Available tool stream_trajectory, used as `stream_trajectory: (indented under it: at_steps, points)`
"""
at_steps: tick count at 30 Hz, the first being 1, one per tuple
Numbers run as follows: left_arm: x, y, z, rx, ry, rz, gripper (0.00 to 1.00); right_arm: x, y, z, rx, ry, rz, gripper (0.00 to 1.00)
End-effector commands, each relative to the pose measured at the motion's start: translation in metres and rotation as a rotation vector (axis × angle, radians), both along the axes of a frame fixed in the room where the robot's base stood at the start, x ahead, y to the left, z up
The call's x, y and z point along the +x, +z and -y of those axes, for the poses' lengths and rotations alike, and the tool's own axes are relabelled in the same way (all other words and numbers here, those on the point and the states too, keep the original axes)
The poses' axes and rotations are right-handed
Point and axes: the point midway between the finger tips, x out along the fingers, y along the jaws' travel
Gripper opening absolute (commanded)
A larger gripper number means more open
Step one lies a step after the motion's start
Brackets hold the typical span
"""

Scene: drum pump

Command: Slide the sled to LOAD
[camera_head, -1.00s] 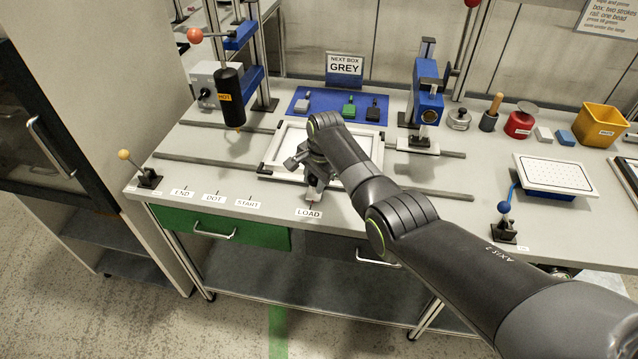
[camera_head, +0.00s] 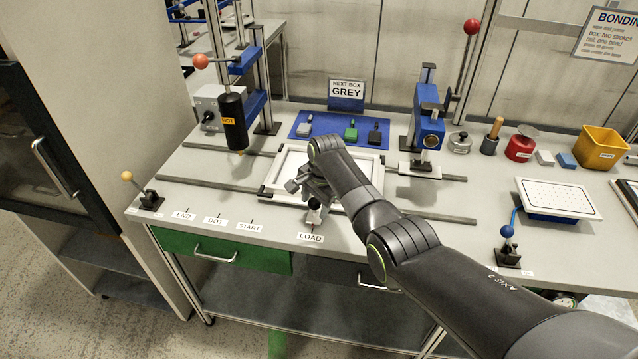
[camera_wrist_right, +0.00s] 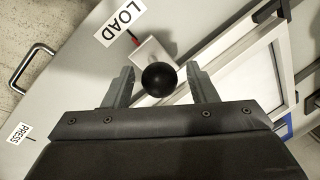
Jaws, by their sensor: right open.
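The sled (camera_head: 272,184) is a white rectangular frame on two dark rails, partly hidden behind my right arm. Its front handle has a black ball knob (camera_head: 314,204), just behind the LOAD label (camera_head: 311,237). In the right wrist view the knob (camera_wrist_right: 159,79) stands on a pale block (camera_wrist_right: 150,50), with a red pointer beside the LOAD label (camera_wrist_right: 119,22). My right gripper (camera_head: 303,187) is open at the knob. In the wrist view its fingers (camera_wrist_right: 159,74) are on either side of the knob, with visible gaps. My left gripper is not in view.
A black HOT dispenser (camera_head: 233,122) stands over the rails at left, and a blue press (camera_head: 430,125) at right. Levers stand at the front left (camera_head: 149,198) and front right (camera_head: 508,248).

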Motion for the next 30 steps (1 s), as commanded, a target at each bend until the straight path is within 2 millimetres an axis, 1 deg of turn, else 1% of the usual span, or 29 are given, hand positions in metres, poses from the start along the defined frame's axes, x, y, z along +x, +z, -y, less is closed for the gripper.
stream_trajectory:
  at_steps: [6, 8, 12, 17, 21, 24, 27, 30]
  points:
    - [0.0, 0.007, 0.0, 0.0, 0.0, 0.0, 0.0, -0.003, 0.025, 0.003, 0.001, -0.001, 0.003, 0.52]
    - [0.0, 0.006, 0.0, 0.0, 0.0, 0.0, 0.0, -0.004, 0.034, 0.005, 0.001, -0.001, 0.003, 0.52]
    - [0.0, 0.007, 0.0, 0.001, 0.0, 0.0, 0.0, -0.008, 0.056, 0.008, 0.0, -0.001, 0.005, 0.52]
    - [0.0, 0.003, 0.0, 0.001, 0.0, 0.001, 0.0, -0.012, 0.088, 0.012, 0.001, -0.001, 0.006, 0.52]
    - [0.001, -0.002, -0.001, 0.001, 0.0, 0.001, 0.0, -0.017, 0.119, 0.015, 0.001, -0.001, 0.007, 0.52]
    - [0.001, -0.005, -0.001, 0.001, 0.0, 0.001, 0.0, -0.02, 0.138, 0.018, -0.001, -0.001, 0.005, 0.52]
    - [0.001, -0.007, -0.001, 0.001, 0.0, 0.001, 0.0, -0.022, 0.152, 0.02, -0.001, -0.002, 0.003, 0.52]
    - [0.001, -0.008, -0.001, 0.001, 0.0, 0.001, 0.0, -0.024, 0.161, 0.021, -0.001, -0.002, 0.001, 0.52]
